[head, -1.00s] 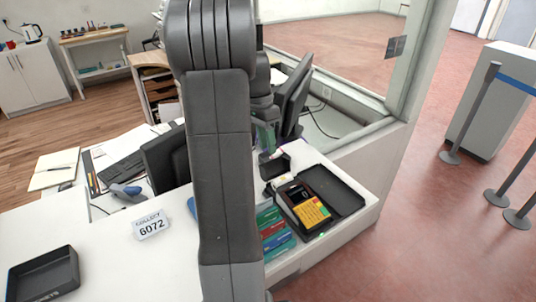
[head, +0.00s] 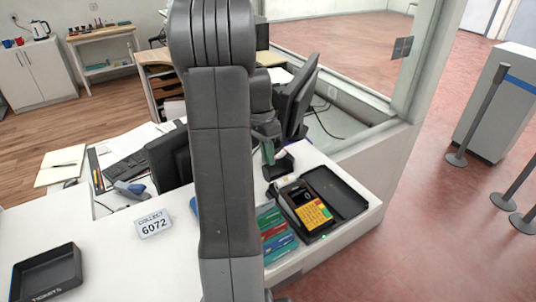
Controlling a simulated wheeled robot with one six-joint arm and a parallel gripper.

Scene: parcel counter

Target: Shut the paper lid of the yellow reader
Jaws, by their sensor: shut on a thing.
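The reader (head: 306,207) is dark, with a yellow keypad and a dark screen, and lies near the counter's right end. I cannot make out its paper lid or whether it stands open. My gripper (head: 268,158) is beyond the reader's far end, apart from its keypad and partly hidden behind my arm. It is shut on a narrow green thing (head: 268,151), perhaps a card, too small to identify for certain. A small dark holder (head: 279,168) stands just right of and below the gripper; I cannot tell whether they touch.
A black shallow tray (head: 344,195) lies right of the reader. Several coloured cards (head: 273,237) lie left of it. A monitor (head: 168,158) and a black ticket tray (head: 47,273) stand further left. The white counter (head: 120,255) has bare room at front left.

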